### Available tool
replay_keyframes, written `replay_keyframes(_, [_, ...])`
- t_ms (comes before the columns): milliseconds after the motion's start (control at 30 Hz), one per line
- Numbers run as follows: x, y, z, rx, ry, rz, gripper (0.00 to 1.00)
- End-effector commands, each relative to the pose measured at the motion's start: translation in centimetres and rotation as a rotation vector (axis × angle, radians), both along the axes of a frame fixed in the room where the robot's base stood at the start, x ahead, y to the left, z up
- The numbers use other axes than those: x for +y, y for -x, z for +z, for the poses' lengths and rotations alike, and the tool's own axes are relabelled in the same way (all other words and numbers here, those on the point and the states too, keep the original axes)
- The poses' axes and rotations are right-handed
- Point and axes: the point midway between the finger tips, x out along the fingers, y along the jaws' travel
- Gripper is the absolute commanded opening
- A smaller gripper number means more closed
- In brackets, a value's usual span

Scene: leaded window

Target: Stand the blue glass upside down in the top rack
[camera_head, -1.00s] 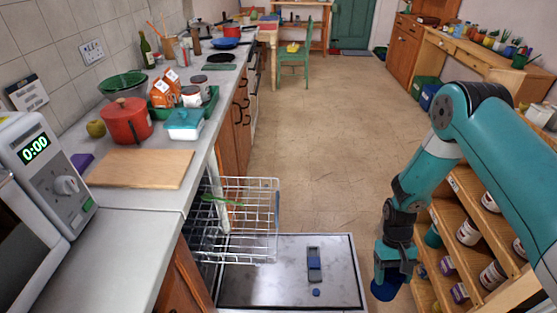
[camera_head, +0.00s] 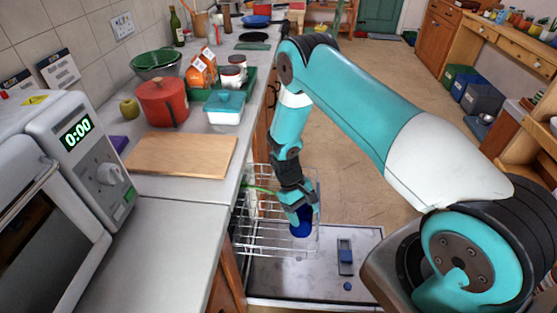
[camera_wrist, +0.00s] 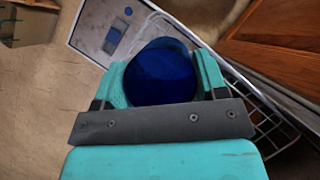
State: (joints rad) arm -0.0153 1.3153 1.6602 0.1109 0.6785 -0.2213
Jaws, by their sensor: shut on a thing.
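My gripper (camera_head: 299,203) is shut on the blue glass (camera_head: 301,224) and points down. The glass shows just below the fingers, at the right part of the pulled-out wire top rack (camera_head: 262,248). Whether the glass touches the rack wires I cannot tell. In the wrist view the dark blue glass (camera_wrist: 160,77) fills the space between the teal fingers. Part of the rack (camera_wrist: 262,112) shows to the right there. Which end of the glass is its mouth is not clear.
The open dishwasher door (camera_head: 300,277) lies below the rack. A green item (camera_head: 259,189) is at the rack's back left. The counter (camera_head: 170,225) stands to the left, with a cutting board (camera_head: 180,155) and a red pot (camera_head: 163,103). The rack's front looks clear.

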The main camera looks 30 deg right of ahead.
Motion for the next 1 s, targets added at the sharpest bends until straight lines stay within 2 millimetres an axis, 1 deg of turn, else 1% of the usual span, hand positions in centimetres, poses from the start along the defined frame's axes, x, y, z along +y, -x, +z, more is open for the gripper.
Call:
replay_keyframes(33, [-0.7, -1.7, -1.4, -0.007, 0.004, 0.076, 0.31])
replay_keyframes(167, [-3.0, -6.0, -2.0, -0.008, 0.006, 0.332, 0.31])
replay_keyframes(200, [-3.7, -7.4, -2.0, -0.009, 0.007, 0.412, 0.31])
replay_keyframes(300, [-5.4, -10.5, -1.7, -0.008, 0.008, 0.607, 0.31])
replay_keyframes(400, [-7.0, -13.2, -1.0, -0.008, 0.009, 0.788, 0.31])
replay_keyframes(500, [-8.3, -15.5, 0.1, -0.006, 0.009, 0.946, 0.31])
replay_keyframes(600, [-9.2, -17.0, 1.2, -0.005, 0.009, 1.066, 0.31])
replay_keyframes(767, [-9.9, -18.1, 2.4, -0.001, 0.004, 1.166, 0.31])
replay_keyframes(867, [-10.0, -18.3, 2.4, 0.002, 0.002, 1.181, 0.31])
replay_keyframes(1000, [-10.0, -18.2, 1.6, 0.002, 0.002, 1.181, 0.31])
